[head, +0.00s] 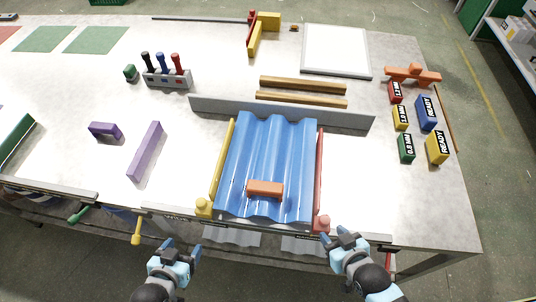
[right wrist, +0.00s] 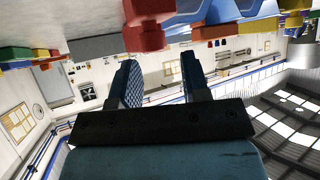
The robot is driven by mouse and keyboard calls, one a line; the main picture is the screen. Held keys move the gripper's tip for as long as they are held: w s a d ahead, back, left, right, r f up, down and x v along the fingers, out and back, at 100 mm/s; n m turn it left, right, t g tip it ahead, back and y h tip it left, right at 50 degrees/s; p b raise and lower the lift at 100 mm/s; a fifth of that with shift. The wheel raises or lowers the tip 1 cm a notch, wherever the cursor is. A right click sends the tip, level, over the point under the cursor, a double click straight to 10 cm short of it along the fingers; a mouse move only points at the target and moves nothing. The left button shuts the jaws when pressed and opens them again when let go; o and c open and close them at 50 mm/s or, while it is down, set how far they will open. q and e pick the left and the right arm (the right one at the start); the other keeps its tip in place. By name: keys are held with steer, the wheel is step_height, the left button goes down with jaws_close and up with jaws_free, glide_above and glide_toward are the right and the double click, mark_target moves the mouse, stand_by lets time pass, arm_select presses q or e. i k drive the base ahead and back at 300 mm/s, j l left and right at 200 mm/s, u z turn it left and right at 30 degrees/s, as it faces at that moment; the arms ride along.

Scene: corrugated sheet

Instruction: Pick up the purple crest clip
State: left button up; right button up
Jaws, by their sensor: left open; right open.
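A short purple block with a notched underside (head: 105,131), which looks like the purple crest clip, lies on the left part of the table. A longer purple bar (head: 145,150) lies just right of it. My left gripper (head: 181,248) is open and empty at the front edge, below and right of both purple pieces. My right gripper (head: 350,238) is open and empty at the front edge, near the red end block of the sheet's right rail. Its spread fingers also show in the right wrist view (right wrist: 160,75), with nothing between them.
A blue corrugated sheet (head: 273,150) lies mid-table with an orange clip (head: 265,188) on it, between a yellow rail (head: 222,160) and a red rail (head: 319,170). A grey bar (head: 280,112) stands behind. A tool holder (head: 168,79) stands behind the purple pieces. Labelled blocks stand at right.

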mark_target(96, 128)
steer(key=j+z, duration=0.55)
steer(key=z, duration=0.25)
steer(key=k+j+z, duration=0.15)
steer(key=z, duration=0.2)
steer(key=k+j+z, duration=0.1)
steer(key=j, duration=0.25)
steer(key=k+j+z, duration=0.1)
steer(key=k+j, duration=0.15)
steer(key=j, duration=0.15)
steer(key=k+j+z, duration=0.15)
steer(key=j, duration=0.2)
